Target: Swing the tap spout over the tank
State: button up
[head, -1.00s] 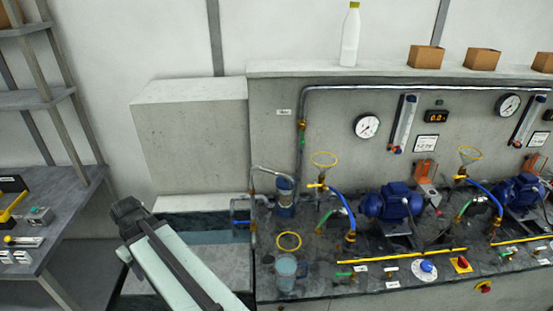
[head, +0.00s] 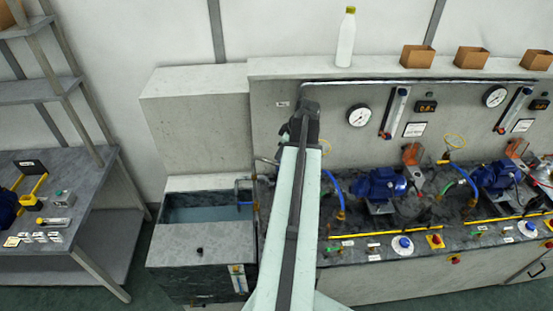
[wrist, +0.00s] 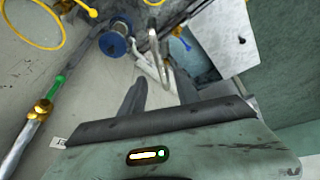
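The tap spout is a thin grey bent pipe; in the wrist view the spout (wrist: 157,68) appears just beyond and between my fingertips. In the head view my arm hides most of it. The tank (head: 195,214) is the open basin with dark water at the left end of the bench, left of my arm. My gripper (wrist: 160,80) has its two dark fingers apart with nothing clearly held between them. In the head view my gripper (head: 303,120) is above the bench, in front of the panel. Whether a finger touches the spout, I cannot tell.
A blue fitting (wrist: 113,43) and a yellow ring (wrist: 35,22) are close to my gripper in the wrist view. Blue pumps (head: 377,185) stand on the bench to the right. A shelf table (head: 70,200) stands at the left. The floor between it and the tank is clear.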

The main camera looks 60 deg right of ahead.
aim_at(276, 163)
jog(key=b+x, duration=0.6)
jog(key=x, duration=0.1)
jog(key=shift+f, duration=0.15)
grip_shut()
dwell(1.0)
jog(key=shift+d, duration=0.15)
jog(key=shift+s, duration=0.15)
jog(key=shift+a, duration=0.25)
